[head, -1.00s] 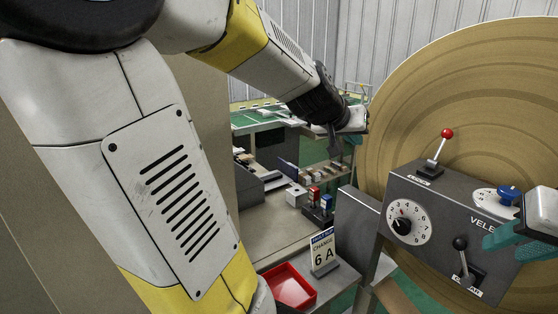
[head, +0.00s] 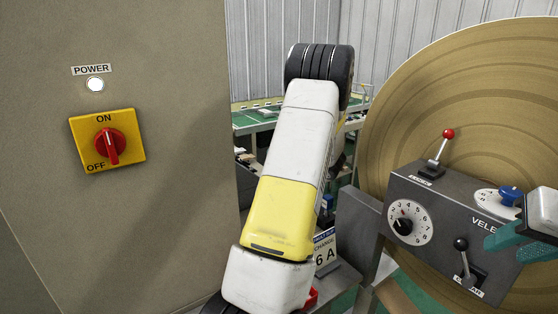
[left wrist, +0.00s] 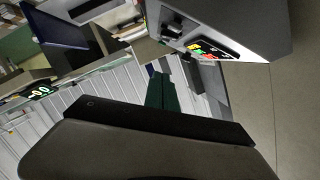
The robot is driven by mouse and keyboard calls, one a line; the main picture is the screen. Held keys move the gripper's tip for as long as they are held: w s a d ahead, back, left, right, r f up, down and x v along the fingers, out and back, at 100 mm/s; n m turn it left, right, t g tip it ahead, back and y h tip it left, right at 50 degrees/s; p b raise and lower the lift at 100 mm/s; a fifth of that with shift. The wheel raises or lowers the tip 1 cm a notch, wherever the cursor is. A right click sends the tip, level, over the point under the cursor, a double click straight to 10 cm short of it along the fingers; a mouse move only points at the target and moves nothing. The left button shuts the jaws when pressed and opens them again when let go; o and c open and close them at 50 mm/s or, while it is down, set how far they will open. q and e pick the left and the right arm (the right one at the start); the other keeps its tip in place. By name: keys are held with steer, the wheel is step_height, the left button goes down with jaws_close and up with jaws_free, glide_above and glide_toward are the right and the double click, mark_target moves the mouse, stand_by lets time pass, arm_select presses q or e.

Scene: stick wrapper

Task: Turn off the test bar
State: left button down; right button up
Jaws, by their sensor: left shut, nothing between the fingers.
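No thing labelled as the test bar can be read in these frames. A yellow plate with a red rotary switch (head: 109,146) is on the beige cabinet at the left. Its handle stands nearly upright, with ON above and OFF at lower left. A white POWER lamp (head: 95,85) above it looks lit. A grey box with coloured buttons (left wrist: 210,48) shows in the left wrist view. My left gripper (left wrist: 162,90) is shut and empty there, apart from the box; my arm hides it in the head view. My right gripper (head: 505,243) is open at the right edge, by the control panel.
The grey control panel (head: 398,190) carries a dial, a red-tipped lever (head: 448,134), a black lever (head: 461,244) and a blue knob (head: 510,196). A large brown roll (head: 410,100) stands behind it. My left arm covers most of the bench in the middle.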

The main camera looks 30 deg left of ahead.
mark_target(245, 162)
arm_select(q)
steer(key=x, duration=0.3)
steer(key=f+x, duration=0.1)
steer(key=x, duration=0.3)
steer(key=s+x, duration=0.1)
steer(key=x, duration=0.2)
steer(key=shift+a+f, duration=0.25)
steer(key=shift+f, duration=0.2)
steer(key=shift+s+a+f, duration=0.2)
steer(key=shift+s+f, duration=0.2)
steer(key=shift+f, duration=0.2)
